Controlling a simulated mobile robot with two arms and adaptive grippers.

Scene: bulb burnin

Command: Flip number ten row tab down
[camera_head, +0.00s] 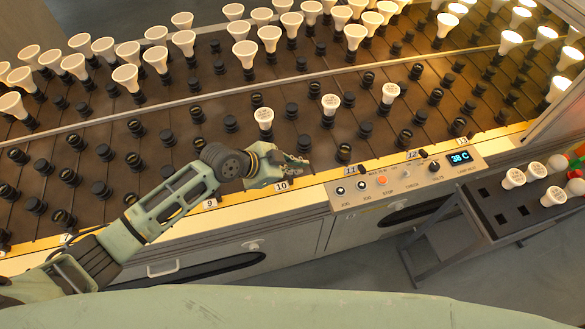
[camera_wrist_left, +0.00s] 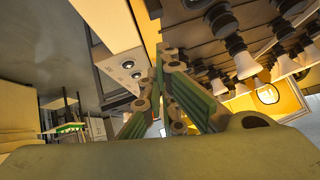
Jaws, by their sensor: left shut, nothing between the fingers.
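The number 10 label (camera_head: 281,186) is on the yellow front edge of the bulb rack. My left gripper (camera_head: 303,166) is shut and empty, just above and behind this label. In the left wrist view, its fingers (camera_wrist_left: 172,62) come together near the middle. The row ten tab cannot be made out; the gripper covers that stretch of edge. Small dark tabs show beside the number 11 label (camera_head: 351,172) and the number 12 label (camera_head: 411,155). I cannot tell whether the fingertips touch anything. My right gripper is not in view.
Black sockets stand in rows on the rack (camera_head: 200,160), some holding white bulbs (camera_head: 264,117). A control panel (camera_head: 400,183) with knobs and a lit display (camera_head: 460,156) is right of the gripper. A dark tray (camera_head: 505,212) with bulbs stands further right.

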